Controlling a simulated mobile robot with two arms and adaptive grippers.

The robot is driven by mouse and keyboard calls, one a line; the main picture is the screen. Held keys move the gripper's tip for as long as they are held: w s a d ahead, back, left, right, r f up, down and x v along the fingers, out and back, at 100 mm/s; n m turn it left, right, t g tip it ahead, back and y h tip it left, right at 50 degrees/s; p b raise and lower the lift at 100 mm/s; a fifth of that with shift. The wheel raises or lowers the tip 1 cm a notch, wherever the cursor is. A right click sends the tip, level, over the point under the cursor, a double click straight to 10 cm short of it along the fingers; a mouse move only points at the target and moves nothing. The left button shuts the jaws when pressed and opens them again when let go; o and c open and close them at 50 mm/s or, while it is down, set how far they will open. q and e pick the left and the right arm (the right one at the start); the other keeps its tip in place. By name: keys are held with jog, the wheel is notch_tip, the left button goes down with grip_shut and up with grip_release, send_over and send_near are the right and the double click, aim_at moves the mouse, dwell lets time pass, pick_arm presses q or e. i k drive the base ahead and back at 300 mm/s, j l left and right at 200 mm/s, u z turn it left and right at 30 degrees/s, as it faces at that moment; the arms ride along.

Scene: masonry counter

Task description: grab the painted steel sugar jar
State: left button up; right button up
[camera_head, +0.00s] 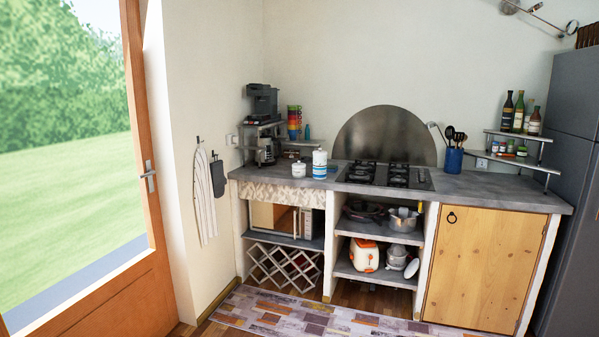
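Two small containers stand side by side on the grey counter (290,182), left of the gas hob. One is a short white jar (299,170). The other is a taller white and blue canister (320,165), just to its right. Both are upright. They are too small here to read any label, so I cannot tell which is the painted steel sugar jar. Neither of my grippers shows in the head view.
The black hob (390,175) lies right of the jars. A coffee machine (266,150) and stacked coloured cups (294,122) are behind left. A blue utensil pot (453,160) stands further right. A patterned rug (300,315) lies before the counter. An open-shelf unit is below.

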aim_at(296, 172)
jog(key=i+z, duration=0.1)
jog(key=z, duration=0.4)
jog(key=i+j+z, duration=0.35)
jog(key=j, duration=0.25)
jog(key=i+j+z, duration=0.3)
jog(key=j, duration=0.35)
jog(key=i+j+z, duration=0.2)
jog(key=j, duration=0.2)
jog(key=k+l, duration=0.05)
